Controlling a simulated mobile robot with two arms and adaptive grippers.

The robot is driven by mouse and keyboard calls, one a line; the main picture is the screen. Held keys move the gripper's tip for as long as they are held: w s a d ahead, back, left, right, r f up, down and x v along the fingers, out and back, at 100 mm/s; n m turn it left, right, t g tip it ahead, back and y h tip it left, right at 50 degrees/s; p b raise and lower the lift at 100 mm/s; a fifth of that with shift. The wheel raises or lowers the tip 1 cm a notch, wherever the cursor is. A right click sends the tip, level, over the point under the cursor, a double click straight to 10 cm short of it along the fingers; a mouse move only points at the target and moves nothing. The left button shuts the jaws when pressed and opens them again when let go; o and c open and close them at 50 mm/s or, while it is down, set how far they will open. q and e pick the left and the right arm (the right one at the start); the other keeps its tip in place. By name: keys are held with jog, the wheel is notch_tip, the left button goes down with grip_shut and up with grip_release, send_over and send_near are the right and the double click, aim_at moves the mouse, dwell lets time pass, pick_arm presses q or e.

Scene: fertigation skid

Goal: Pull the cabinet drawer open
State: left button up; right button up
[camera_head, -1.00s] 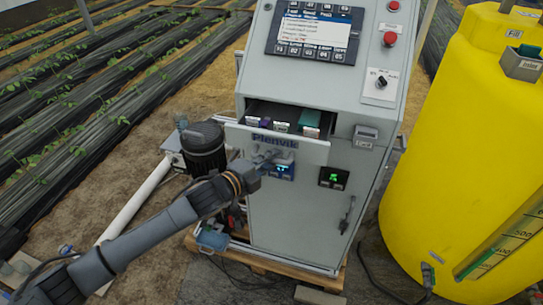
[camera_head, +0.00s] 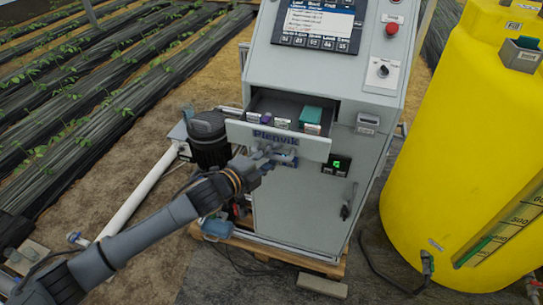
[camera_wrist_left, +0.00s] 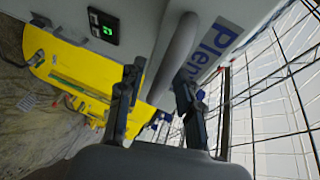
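The cabinet drawer (camera_head: 320,146) is partly out of the grey cabinet (camera_head: 300,204), and its front panel reads "Plenvik". Small purple and teal items and several pale-labelled ones show inside it. My left gripper (camera_head: 270,158) is at the drawer handle, just below the lettering. The gripper hides part of the handle in the head view. My right gripper is not in view.
A yellow tank (camera_head: 440,150) stands right of the cabinet. A dark motor (camera_head: 208,135) and a white pipe (camera_head: 140,195) are to its left, near my left arm. The cabinet is on a wooden pallet (camera_head: 335,268), with a loose block (camera_head: 322,286) in front. Cables lie on the ground.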

pick_arm(q)
jog(key=v, duration=1.2)
dwell(0.4)
jog(key=w+a+f+n+y+b, duration=0.15)
jog(key=a+f+n, duration=0.25)
jog(key=f, duration=0.5)
jog(key=w+a+f+n+y+b, duration=0.1)
jog(key=w+a+f+n+y, duration=0.25)
jog(key=f, duration=0.55)
jog(key=s+a+f+n+g+y+b, duration=0.1)
jog(key=s+a+f+n, duration=0.15)
jog(key=f, duration=0.55)
jog(key=s+a+f+n+g+y, duration=0.1)
jog(key=s+a+f+n, duration=0.2)
jog(key=f, duration=0.4)
jog(key=s+a+f+n+g+y+b, duration=0.1)
jog(key=s+a+f, duration=0.25)
jog(key=f, duration=0.45)
jog(key=s+a+f+n+g+y+b, duration=0.15)
jog(key=s+f+n+g, duration=0.3)
jog(key=s+f, duration=1.3)
jog(key=s+d+f+n+g, duration=0.1)
jog(key=s+f+n, duration=0.1)
jog(key=s, duration=0.9)
jog(key=s+d+f+n+g, duration=0.1)
jog(key=s+f, duration=0.3)
jog(key=s, duration=0.8)
jog(key=shift+s+n+g+y, duration=0.25)
jog(key=shift+n+g+y, duration=0.2)
jog(key=shift+n+g, duration=0.25)
